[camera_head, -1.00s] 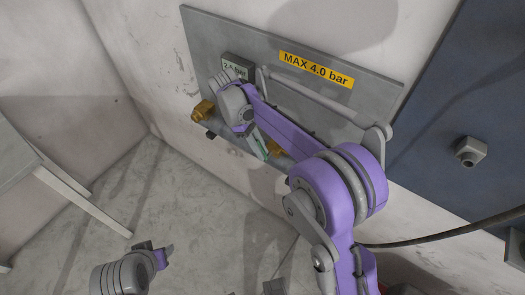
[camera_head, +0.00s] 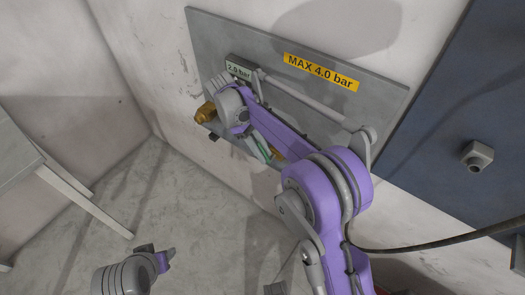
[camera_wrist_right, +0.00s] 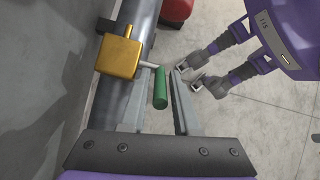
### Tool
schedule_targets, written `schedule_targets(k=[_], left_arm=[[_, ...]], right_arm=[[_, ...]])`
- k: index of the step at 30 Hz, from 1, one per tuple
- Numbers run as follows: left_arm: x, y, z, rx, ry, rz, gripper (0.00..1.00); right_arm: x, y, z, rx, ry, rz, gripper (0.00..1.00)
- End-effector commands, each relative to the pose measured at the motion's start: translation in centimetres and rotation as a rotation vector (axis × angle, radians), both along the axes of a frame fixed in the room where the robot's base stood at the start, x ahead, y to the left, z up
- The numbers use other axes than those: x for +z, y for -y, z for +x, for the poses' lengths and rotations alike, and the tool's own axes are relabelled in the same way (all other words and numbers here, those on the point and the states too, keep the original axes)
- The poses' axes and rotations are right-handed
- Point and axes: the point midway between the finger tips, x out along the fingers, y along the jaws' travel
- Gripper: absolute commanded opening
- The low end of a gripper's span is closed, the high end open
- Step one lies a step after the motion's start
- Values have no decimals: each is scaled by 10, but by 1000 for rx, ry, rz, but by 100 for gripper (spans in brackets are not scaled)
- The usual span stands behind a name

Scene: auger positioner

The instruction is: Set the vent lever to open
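The vent lever has a green grip (camera_wrist_right: 160,88) on a short metal rod from a brass valve body (camera_wrist_right: 119,57) in the right wrist view. My right gripper (camera_wrist_right: 155,102) is open, with one finger on each side of the green grip and visible gaps beside it. In the head view the right gripper (camera_head: 262,146) is at the lower edge of the wall panel, and my own wrist partly hides the valve. My left gripper (camera_head: 163,257) is low at the left, away from the panel; its fingers are too unclear to judge.
The grey wall panel (camera_head: 378,98) carries a yellow "MAX 4.0 bar" label (camera_head: 321,71) and a small pressure display (camera_head: 238,70). A dark blue panel (camera_head: 440,150) is at the right. A red object (camera_wrist_right: 176,10) shows beyond the valve.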

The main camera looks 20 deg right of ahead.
Motion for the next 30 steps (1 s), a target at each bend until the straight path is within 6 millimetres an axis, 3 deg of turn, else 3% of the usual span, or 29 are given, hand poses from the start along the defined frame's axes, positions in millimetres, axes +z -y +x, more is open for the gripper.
schedule_targets(k=[8,21,30], left_arm=[[1,0,0,0,0,0,50],[10,0,2,0,4,0,50],[12,0,2,0,4,0,50]], right_arm=[[8,-4,5,1,0,0,30],[75,-33,43,1,0,1,30],[88,-39,50,0,0,0,30]])
